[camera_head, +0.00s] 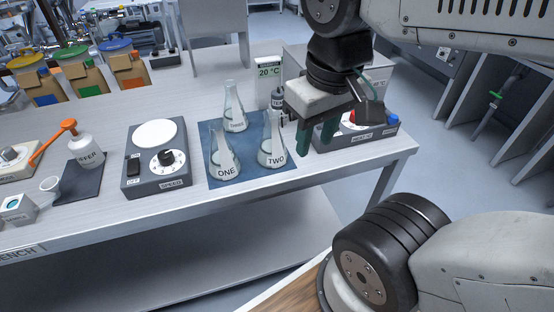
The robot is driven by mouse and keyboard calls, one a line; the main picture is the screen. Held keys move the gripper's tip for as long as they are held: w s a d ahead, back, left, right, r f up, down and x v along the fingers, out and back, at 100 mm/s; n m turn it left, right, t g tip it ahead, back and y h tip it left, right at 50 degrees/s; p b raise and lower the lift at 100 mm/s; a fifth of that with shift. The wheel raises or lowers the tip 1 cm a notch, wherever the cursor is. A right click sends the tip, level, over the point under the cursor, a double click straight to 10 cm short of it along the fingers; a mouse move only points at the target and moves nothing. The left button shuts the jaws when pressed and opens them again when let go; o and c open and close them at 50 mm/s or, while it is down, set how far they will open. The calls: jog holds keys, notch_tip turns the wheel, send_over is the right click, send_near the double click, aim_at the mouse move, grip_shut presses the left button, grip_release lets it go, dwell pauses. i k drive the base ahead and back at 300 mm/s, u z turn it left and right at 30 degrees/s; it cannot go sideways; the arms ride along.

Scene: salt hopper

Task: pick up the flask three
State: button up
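Flask three (234,116) is a clear conical glass flask with a label, upright at the back of a blue mat (248,175). In front of it stand the flask marked ONE (223,160) on the left and the flask marked TWO (272,148) on the right. My gripper (315,142) hangs to the right of the flasks with its green fingers pointing down. The fingers are apart with nothing seen between them. It is beside flask two and away from flask three.
A grey stirrer marked SPEED (157,160) stands left of the mat. A grey control box (365,132) with red and blue knobs is behind my gripper.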

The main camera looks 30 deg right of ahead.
aim_at(237, 119)
jog(key=z, duration=3.95)
jog(key=k, duration=2)
jog(key=u, duration=1.45)
